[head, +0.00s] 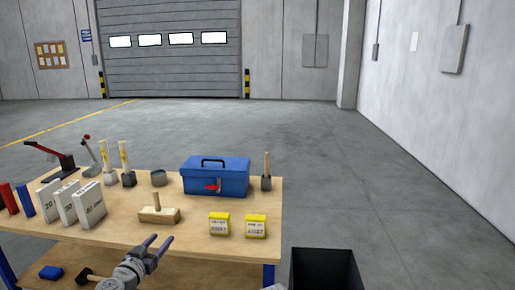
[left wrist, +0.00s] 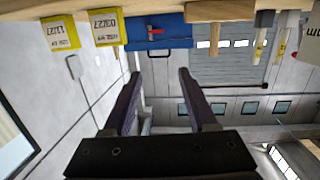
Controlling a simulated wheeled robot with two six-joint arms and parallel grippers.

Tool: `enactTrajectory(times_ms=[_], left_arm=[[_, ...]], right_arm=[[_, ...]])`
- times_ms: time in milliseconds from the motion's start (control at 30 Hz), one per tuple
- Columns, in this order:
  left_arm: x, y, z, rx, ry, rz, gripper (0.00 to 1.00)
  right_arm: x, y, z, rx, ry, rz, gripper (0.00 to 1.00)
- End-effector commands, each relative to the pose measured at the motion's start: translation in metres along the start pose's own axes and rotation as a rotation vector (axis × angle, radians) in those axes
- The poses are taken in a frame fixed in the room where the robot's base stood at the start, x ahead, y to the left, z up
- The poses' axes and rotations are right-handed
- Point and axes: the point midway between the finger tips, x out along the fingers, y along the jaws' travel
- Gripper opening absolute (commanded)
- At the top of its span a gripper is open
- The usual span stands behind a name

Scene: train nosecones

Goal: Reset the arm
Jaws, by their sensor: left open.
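My left arm comes in at the bottom of the head view. Its left gripper (head: 159,243) is in front of the table's near edge, with its two fingers apart and nothing between them. In the left wrist view the left gripper (left wrist: 158,75) also shows open and empty, and the picture is upside down. The wooden table (head: 135,229) lies beyond the gripper. My right gripper is in neither view.
A blue toolbox (head: 215,177), a wooden block with a peg (head: 158,215) and two yellow boxes (head: 219,225) (head: 256,227) stand on the table. White binders (head: 88,204) stand at left. A black bin (head: 325,270) is right of the table. Floor at right is clear.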

Motion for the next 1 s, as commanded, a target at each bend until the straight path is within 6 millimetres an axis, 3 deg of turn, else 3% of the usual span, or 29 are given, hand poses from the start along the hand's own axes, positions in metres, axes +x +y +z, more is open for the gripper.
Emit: enactTrajectory(times_ms=[167, 333, 433, 533, 633, 800, 1000], left_arm=[[0.010, 0.064, 0.009, -0.006, -0.113, 0.156, 0.58], [0.006, 0.153, 0.035, -0.011, -0.347, 0.357, 0.58], [-0.017, 0.216, 0.064, 0.000, -0.596, 0.468, 0.58], [-0.052, 0.257, 0.092, 0.029, -0.871, 0.493, 0.58], [-0.089, 0.276, 0.111, 0.078, -1.120, 0.431, 0.58], [-0.137, 0.278, 0.118, 0.163, -1.392, 0.219, 0.58], [-0.161, 0.271, 0.114, 0.216, -1.498, 0.042, 0.58]], right_arm=[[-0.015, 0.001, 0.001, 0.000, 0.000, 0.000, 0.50], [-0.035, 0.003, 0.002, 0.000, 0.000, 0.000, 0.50], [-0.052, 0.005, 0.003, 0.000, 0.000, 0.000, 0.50], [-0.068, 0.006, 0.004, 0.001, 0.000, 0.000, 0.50], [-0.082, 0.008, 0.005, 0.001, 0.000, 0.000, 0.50], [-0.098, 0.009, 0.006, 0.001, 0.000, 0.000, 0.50], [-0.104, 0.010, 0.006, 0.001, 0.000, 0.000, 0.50]])
